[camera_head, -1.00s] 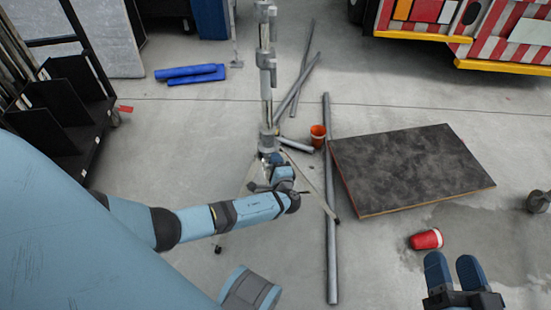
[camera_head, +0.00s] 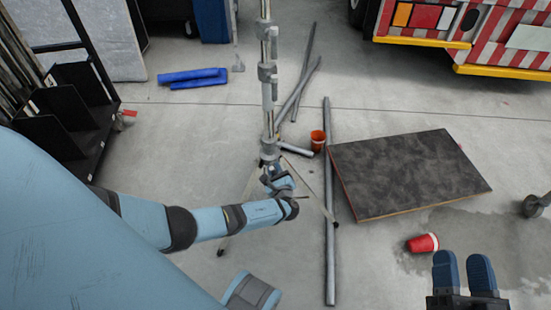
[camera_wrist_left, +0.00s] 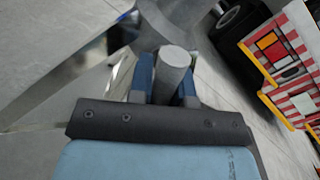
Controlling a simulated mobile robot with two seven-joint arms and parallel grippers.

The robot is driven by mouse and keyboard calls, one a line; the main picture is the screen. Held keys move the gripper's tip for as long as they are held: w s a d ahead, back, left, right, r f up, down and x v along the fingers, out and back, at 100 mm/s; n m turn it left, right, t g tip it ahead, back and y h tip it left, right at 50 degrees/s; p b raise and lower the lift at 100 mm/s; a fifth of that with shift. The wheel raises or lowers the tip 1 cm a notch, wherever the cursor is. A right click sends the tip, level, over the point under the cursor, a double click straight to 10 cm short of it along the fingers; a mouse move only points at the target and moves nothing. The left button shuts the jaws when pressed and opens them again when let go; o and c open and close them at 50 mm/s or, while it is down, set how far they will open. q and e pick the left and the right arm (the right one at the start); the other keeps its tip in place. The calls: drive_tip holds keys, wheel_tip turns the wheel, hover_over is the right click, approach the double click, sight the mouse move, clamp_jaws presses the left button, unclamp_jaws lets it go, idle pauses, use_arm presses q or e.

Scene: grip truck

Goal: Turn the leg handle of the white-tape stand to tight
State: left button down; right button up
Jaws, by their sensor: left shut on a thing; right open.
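The metal stand (camera_head: 268,98) rises upright in the middle of the head view, its thin legs spread on the floor. My left gripper (camera_head: 271,175) is at the lower part of its column. In the left wrist view my left gripper (camera_wrist_left: 167,85) has its blue fingers shut on either side of a grey rounded handle (camera_wrist_left: 173,68), which I take as the leg handle. In the head view my own wrist hides most of this handle. I cannot make out any white tape. My right gripper (camera_head: 464,272) is open and empty at the lower right, away from the stand.
Loose grey pipes (camera_head: 329,240) lie right of the stand. An orange cup (camera_head: 317,139), a dark board (camera_head: 410,175) and a red cup (camera_head: 422,244) are on the floor. A striped truck (camera_head: 500,45) is back right.

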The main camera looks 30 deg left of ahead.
use_arm(q)
drive_tip(key=shift+m, duration=0.7)
drive_tip(key=shift+s+m+p, duration=0.1)
drive_tip(key=shift+m+p, duration=0.4)
drive_tip(key=shift+m, duration=0.1)
drive_tip(key=shift+f+m, duration=0.1)
drive_tip(key=shift+m, duration=0.2)
use_arm(e)
drive_tip(key=shift+d+f, duration=0.25)
drive_tip(key=shift+f, duration=0.15)
use_arm(q)
drive_tip(key=shift+a, duration=0.1)
drive_tip(key=c, duration=1.1)
unclamp_jaws()
drive_tip(key=shift+o, duration=0.2)
use_arm(e)
drive_tip(key=shift+w+r, duration=0.1)
drive_tip(key=shift+r, duration=0.05)
